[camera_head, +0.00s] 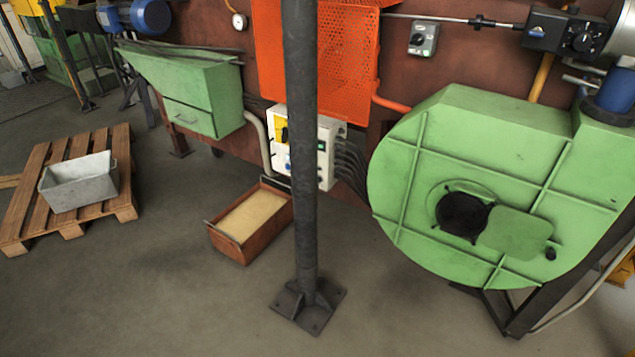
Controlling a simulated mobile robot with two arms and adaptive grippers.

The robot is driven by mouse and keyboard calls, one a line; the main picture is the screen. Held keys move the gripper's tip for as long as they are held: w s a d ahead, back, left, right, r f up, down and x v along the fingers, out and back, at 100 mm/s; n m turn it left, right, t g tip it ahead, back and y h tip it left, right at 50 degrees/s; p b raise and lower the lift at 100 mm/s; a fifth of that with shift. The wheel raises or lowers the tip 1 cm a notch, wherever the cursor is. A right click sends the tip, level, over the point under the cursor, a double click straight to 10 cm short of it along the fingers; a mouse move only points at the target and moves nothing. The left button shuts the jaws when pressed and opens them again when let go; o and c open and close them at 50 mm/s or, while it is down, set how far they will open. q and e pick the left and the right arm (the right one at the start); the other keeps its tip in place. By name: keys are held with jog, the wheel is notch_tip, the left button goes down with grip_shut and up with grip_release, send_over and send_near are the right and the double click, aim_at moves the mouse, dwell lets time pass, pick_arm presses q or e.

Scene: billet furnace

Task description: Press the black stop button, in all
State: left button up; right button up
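A pale control box (327,133) hangs on the brown wall behind a dark post. A small green button or lamp (321,146) shows on its face right of the post. The post hides the middle of the box, and I cannot make out a black stop button on it. A small grey switch box (423,38) with dark controls is mounted higher up, to the right; its details are too small to tell. Neither of my grippers is in view.
The dark post (304,150) stands on a bolted foot in front of the control box. A brown bin of sand (232,248) sits on the floor below. A green blower housing (480,135) is at right. A pallet (25,220) with a grey tub (80,187) lies left. The near floor is clear.

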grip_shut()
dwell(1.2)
